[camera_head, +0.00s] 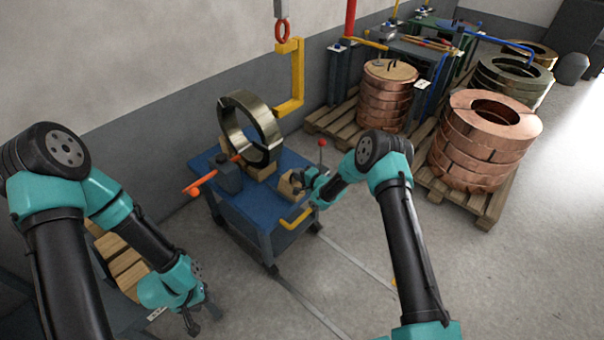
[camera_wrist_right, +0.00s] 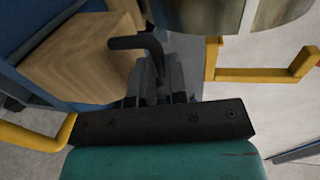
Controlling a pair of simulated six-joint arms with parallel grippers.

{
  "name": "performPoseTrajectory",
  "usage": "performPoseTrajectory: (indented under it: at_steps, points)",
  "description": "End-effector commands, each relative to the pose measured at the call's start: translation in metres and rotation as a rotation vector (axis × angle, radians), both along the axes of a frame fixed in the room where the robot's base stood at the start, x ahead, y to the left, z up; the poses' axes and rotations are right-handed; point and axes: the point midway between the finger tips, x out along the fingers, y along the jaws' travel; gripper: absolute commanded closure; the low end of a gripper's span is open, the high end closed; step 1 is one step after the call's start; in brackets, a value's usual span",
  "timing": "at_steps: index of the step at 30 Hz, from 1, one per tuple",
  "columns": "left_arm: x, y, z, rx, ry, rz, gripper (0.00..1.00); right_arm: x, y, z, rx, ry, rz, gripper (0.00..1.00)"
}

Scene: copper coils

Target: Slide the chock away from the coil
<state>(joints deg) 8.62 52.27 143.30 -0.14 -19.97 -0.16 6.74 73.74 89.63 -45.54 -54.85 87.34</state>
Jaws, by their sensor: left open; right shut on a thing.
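The coil (camera_head: 264,128) is a brassy ring standing upright on a blue cart (camera_head: 238,205). The chock (camera_head: 286,186) is a wooden block near the cart's right edge, with a gap between it and the coil's base. In the right wrist view the chock (camera_wrist_right: 80,62) shows at left with a black bent handle (camera_wrist_right: 136,43). My right gripper (camera_wrist_right: 162,78) is shut on this handle; the exact grip is partly hidden. In the head view my right gripper (camera_head: 303,184) is beside the chock. My left gripper (camera_head: 205,318) is open and empty, low at left, away from the cart.
A yellow hook (camera_head: 297,78) hangs just behind the coil. A yellow handle (camera_head: 297,219) sticks out at the cart's front. An orange-tipped lever (camera_head: 192,190) is on its left side. Copper coils (camera_head: 482,150) stand on pallets at right. The floor before the cart is clear.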

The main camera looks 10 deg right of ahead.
Motion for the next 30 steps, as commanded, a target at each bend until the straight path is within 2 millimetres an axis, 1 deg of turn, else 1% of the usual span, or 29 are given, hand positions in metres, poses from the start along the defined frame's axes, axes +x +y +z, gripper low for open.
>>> performPoseTrajectory:
  at_steps: [2,3,9,11,18,22,26,30]
  points:
    - [0.000,0.000,0.000,0.000,0.000,0.000,0.57,-0.002,0.000,0.000,0.003,0.002,0.002,1.00]
    - [0.000,0.000,0.000,0.000,0.000,0.000,0.57,-0.002,0.000,0.000,0.003,0.002,0.002,0.86]
    - [0.000,0.000,0.000,0.000,0.000,0.000,0.57,-0.001,0.000,0.000,0.001,0.002,0.002,0.66]
    - [0.000,0.000,0.000,0.000,0.000,0.000,0.57,-0.001,0.000,0.000,0.001,0.002,0.002,0.62]
    - [0.000,0.000,0.000,0.000,0.000,0.000,0.57,-0.001,0.000,0.000,0.001,0.002,0.001,0.62]
    - [0.000,0.000,0.000,0.000,0.000,0.000,0.57,-0.005,-0.004,0.001,0.001,0.002,0.000,0.62]
    - [0.000,0.000,0.000,0.000,0.000,0.000,0.57,-0.014,-0.012,0.003,0.002,0.003,-0.001,0.62]
    - [0.000,0.000,0.000,0.000,0.000,0.000,0.57,-0.032,-0.026,0.008,0.001,0.003,-0.002,0.62]
